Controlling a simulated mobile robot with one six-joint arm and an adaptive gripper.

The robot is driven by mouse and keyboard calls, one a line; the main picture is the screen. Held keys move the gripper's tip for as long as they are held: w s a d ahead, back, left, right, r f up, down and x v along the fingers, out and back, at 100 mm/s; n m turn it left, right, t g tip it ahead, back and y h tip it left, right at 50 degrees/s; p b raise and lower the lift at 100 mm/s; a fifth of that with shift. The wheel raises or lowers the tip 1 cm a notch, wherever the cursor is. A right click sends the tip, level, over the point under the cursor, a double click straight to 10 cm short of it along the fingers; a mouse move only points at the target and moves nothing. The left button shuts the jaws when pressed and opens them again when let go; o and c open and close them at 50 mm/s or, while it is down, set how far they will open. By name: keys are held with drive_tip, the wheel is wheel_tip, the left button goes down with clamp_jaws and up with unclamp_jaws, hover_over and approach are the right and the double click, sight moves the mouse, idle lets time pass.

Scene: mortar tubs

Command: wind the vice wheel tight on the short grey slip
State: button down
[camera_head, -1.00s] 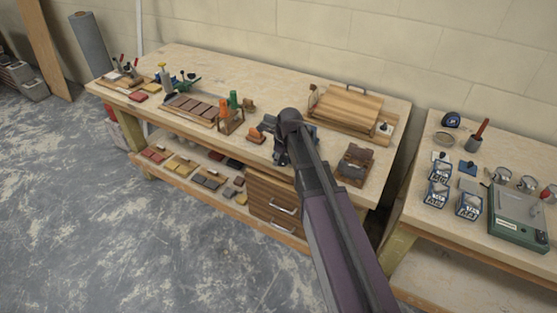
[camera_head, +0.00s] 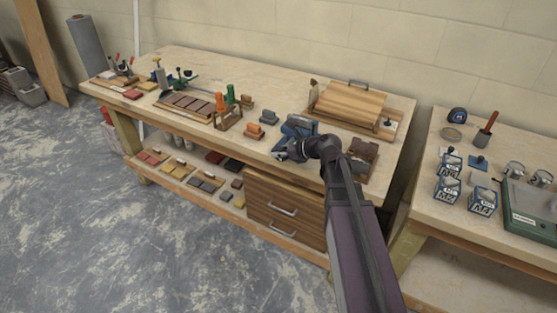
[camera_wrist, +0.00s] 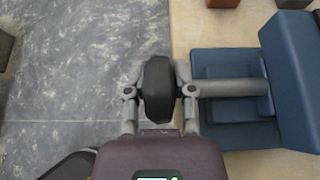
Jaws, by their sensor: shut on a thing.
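The blue vice (camera_head: 300,125) stands at the front edge of the bench. In the wrist view its blue body (camera_wrist: 295,78) is on the right, and its grey screw (camera_wrist: 232,88) runs left toward my gripper. My gripper (camera_head: 283,152) is in front of the vice, over the bench's front edge. In the wrist view my gripper (camera_wrist: 158,92) has its grey fingers closed on either side of a black rounded part, which looks like the vice wheel (camera_wrist: 158,80) seen edge-on. I cannot make out a grey slip in the vice jaws.
An orange block (camera_head: 254,131) and a small grey block (camera_head: 270,117) sit left of the vice. A brown holder (camera_head: 362,155) is close on its right, and a wooden board (camera_head: 348,104) lies behind. Drawers (camera_head: 285,205) hang below. The floor in front is clear.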

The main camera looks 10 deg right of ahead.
drive_tip(key=t+y+b, duration=0.1)
drive_tip(key=b, duration=0.1)
drive_tip(key=y+b, duration=0.1)
drive_tip(key=b, duration=0.1)
drive_tip(key=t+y+b, duration=0.1)
drive_tip(key=b, duration=0.1)
drive_tip(key=shift+s+f+t, duration=0.3)
drive_tip(key=shift+s, duration=0.05)
drive_tip(key=y+b, duration=0.2)
drive_tip(key=shift+r+t+b, duration=0.25)
drive_tip(key=shift+t+b, duration=0.1)
drive_tip(key=shift+t, duration=0.05)
drive_tip(key=shift+s+r, duration=0.1)
drive_tip(key=shift+c, duration=2.2)
unclamp_jaws()
drive_tip(key=shift+d, duration=0.1)
drive_tip(key=shift+w+r, duration=0.1)
drive_tip(key=shift+w, duration=0.1)
drive_tip(key=shift+r+h+p, duration=0.2)
drive_tip(key=shift+h+p, duration=0.2)
drive_tip(key=shift+p, duration=0.75)
